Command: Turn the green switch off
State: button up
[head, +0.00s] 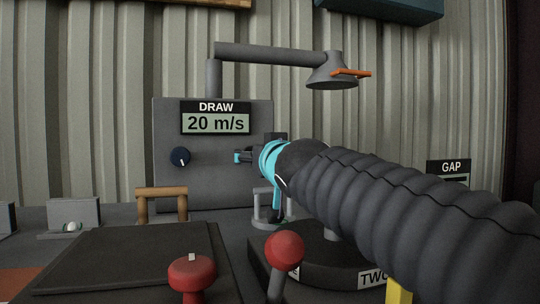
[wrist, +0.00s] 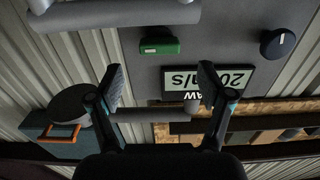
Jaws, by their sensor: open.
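The green switch (wrist: 160,47) shows in the wrist view as a small green block on the face of the grey panel (wrist: 215,40). That view is upside down, and I cannot tell from it whether the switch is on or off. In the head view the switch does not show; my gripper and arm cover part of the panel (head: 220,188). My gripper (wrist: 160,78) is open and empty, its two fingers apart on either side of the switch in the wrist view. In the head view my gripper (head: 240,157) is in front of the panel, right of a dark knob.
The dark round knob (head: 180,157) is beside the switch, under the DRAW display (head: 215,122) reading 20 m/s. A grey pipe with a hood (head: 332,72) extends above. A wooden handle (head: 162,193), a red ball lever (head: 284,251) and a red button (head: 192,272) stand below.

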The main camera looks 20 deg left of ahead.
jog(key=x, duration=0.4)
jog(key=shift+w+a+p, duration=0.2)
jog(key=shift+w+p, duration=0.15)
jog(key=c, duration=1.2)
